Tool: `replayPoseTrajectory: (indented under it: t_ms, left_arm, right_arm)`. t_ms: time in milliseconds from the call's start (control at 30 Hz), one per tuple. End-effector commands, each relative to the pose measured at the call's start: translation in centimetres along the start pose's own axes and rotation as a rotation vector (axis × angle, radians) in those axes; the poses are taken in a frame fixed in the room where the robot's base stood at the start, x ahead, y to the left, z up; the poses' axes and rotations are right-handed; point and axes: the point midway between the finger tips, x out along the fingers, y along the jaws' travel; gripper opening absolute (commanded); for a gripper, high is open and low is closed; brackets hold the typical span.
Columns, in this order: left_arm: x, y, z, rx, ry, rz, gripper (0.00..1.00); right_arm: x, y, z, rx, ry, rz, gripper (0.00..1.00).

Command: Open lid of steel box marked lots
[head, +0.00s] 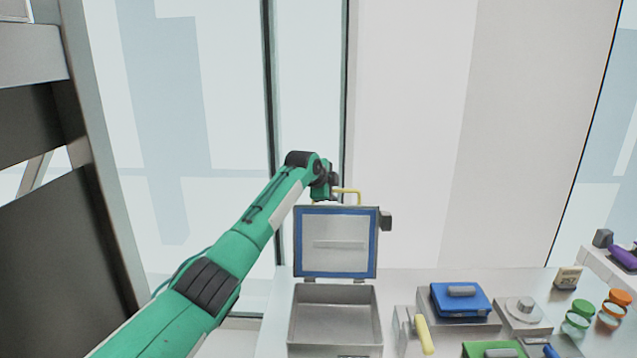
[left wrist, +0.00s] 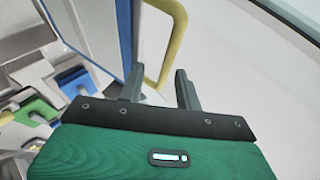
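The steel box (head: 335,315) stands on the white table, its inside showing empty in the head view. Its lid (head: 336,243), grey with a blue border on the inner face, stands raised about upright at the back edge. A yellow handle (head: 350,191) shows at the lid's top; it also shows in the left wrist view (left wrist: 174,45). My left gripper (head: 331,186) is behind the lid's top, by the handle. In the left wrist view its fingers (left wrist: 158,85) are apart, with the handle's lower end near the gap; contact is unclear. I cannot read the box's marking. My right gripper is out of view.
Right of the box are a yellow-handled item (head: 424,335), a blue case (head: 460,299), a green item (head: 492,350), a grey block with a dial (head: 524,312) and green (head: 578,317) and orange (head: 614,307) jars. Glass panels stand behind the table.

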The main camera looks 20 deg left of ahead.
Motion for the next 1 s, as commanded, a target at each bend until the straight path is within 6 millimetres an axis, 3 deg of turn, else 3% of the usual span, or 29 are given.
replayPoseTrajectory:
  t_ms: [600, 800, 1000]
  left_arm:
    - [-8.8, 0.1, 0.1, 0.001, -0.001, -0.003, 0.34]
    - [-10.3, 0.0, -0.1, 0.001, 0.000, -0.002, 0.34]
    - [-10.5, 0.0, -0.1, 0.000, 0.000, 0.000, 0.34]
  right_arm:
    - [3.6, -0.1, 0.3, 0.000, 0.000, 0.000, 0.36]
    - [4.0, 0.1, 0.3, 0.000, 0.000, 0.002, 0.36]
    - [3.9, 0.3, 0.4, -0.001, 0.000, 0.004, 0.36]
